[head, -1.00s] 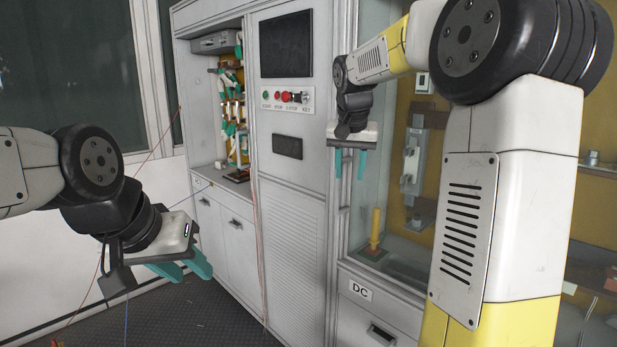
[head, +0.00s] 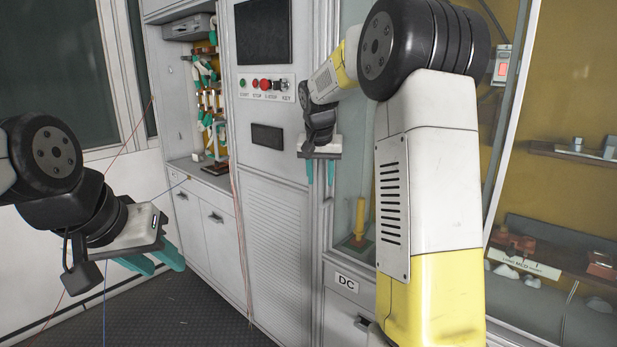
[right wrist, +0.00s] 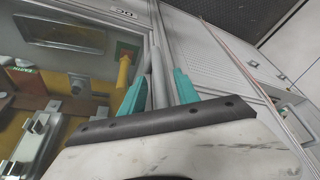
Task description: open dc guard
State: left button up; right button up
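The DC guard is a clear panel (head: 355,130) on the cabinet bay above the "DC" label (head: 346,283). It looks closed, but my right arm covers part of it. My right gripper (head: 320,190) is at the guard's left edge, with teal fingers apart, pointing down. In the right wrist view, a pale upright bar (right wrist: 158,75), apparently the guard's handle, appears between the fingers (right wrist: 158,82). I cannot tell whether they touch it. My left gripper (head: 158,262) is open and empty at the lower left, away from the guard.
The control panel (head: 267,86) with green and red buttons is left of my right gripper. Behind the guard stands a yellow post (head: 360,218). Another glazed bay with shelves (head: 578,152) is at right. Floor (head: 180,315) is clear at lower left.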

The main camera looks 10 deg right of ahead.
grip_shut()
dwell(1.4)
